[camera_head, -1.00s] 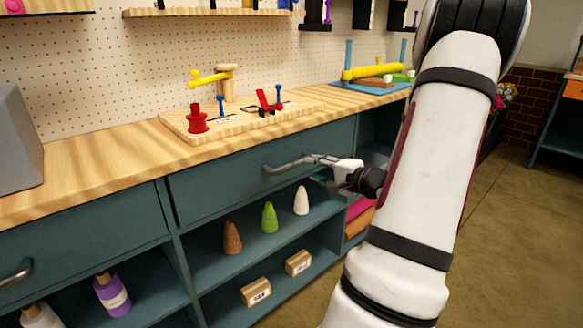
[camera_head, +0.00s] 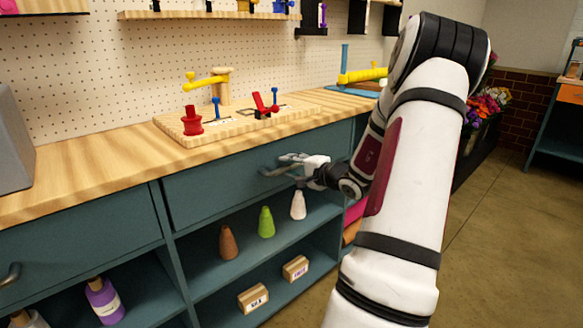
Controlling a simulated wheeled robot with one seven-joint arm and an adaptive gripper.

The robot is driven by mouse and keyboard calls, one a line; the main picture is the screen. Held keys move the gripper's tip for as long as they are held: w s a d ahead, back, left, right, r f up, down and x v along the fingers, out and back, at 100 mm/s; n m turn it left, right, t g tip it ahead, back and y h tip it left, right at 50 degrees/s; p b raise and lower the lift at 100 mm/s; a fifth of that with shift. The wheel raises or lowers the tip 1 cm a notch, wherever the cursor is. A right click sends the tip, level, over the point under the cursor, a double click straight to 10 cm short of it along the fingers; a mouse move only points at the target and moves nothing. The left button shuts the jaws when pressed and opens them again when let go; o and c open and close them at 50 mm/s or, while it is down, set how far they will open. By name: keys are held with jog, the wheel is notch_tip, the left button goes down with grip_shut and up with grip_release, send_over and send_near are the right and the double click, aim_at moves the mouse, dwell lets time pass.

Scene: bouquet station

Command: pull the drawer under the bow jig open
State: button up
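The bow jig (camera_head: 237,119) is a wooden board with red, yellow and blue fittings on the countertop. Below it is a teal drawer (camera_head: 215,192) with a grey bar handle (camera_head: 268,172). A dark gap shows along the drawer's left edge; I cannot tell if its front stands out from the cabinet. My gripper (camera_head: 284,164) is at the handle's right part, with its fingers overlapping the bar. The fingers and much of the handle blend together, so I cannot tell if they are closed on it.
Under the drawer, an open shelf holds brown, green (camera_head: 266,222) and white cones, with small labelled boxes (camera_head: 253,298) below. Another drawer (camera_head: 80,245) is at the left. A grey box (camera_head: 14,140) stands on the counter's left end. The floor at the right (camera_head: 500,240) is clear.

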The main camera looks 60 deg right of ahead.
grip_shut()
jog(key=shift+s, duration=0.1)
jog(key=f+b+v, duration=0.2)
jog(key=b+v, duration=0.1)
jog(key=v, duration=0.7)
jog(key=s+f+b+v, duration=0.1)
jog(key=f+b+v, duration=0.1)
jog(key=v, duration=0.9)
jog(key=shift+b, duration=0.5)
jog(key=shift+a+f, duration=0.1)
jog(key=shift+o, duration=1.7)
grip_release()
jog(key=v, duration=1.2)
